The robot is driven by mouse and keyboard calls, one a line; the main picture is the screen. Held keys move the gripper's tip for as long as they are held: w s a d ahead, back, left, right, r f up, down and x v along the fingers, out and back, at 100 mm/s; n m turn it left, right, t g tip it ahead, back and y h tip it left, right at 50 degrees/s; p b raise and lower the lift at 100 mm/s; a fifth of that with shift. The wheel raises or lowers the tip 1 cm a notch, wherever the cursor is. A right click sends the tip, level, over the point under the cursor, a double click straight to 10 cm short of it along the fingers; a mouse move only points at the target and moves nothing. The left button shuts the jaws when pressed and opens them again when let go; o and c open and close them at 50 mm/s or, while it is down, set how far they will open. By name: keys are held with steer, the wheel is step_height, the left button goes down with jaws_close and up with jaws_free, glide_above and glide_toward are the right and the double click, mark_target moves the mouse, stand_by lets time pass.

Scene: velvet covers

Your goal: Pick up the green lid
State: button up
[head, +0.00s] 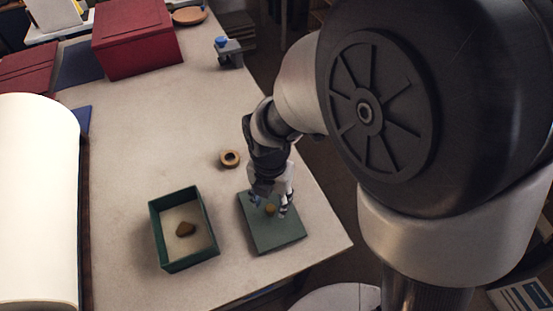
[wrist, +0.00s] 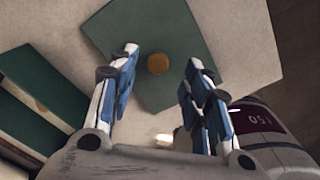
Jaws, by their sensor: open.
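The green lid (head: 275,234) is a flat, dark green square with a small brass-coloured knob (head: 270,209) in its middle. It lies on the table near the right edge. In the wrist view the lid (wrist: 187,35) fills the upper middle, with its round knob (wrist: 158,63) between the fingers. My gripper (head: 270,205) is over the lid, fingers pointing down. In the wrist view my gripper (wrist: 160,85) is open, one finger on each side of the knob with gaps to both. I cannot tell whether the fingertips touch the lid.
A green open box (head: 156,232) with a small brown piece (head: 186,229) inside stands left of the lid. A brass ring (head: 230,159) lies behind. A red box (head: 137,40) and a blue-topped clamp (head: 228,50) are farther back. A white roll (head: 38,200) lies at left.

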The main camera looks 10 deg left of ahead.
mark_target(271, 208)
step_height(271, 208, down, 5)
steer(key=shift+a+r+b, duration=0.15)
steer(key=shift+r+b, duration=0.05)
steer(key=shift+b, duration=0.7)
steer(key=shift+r, duration=0.1)
steer(key=shift+c, duration=0.5)
jaws_close()
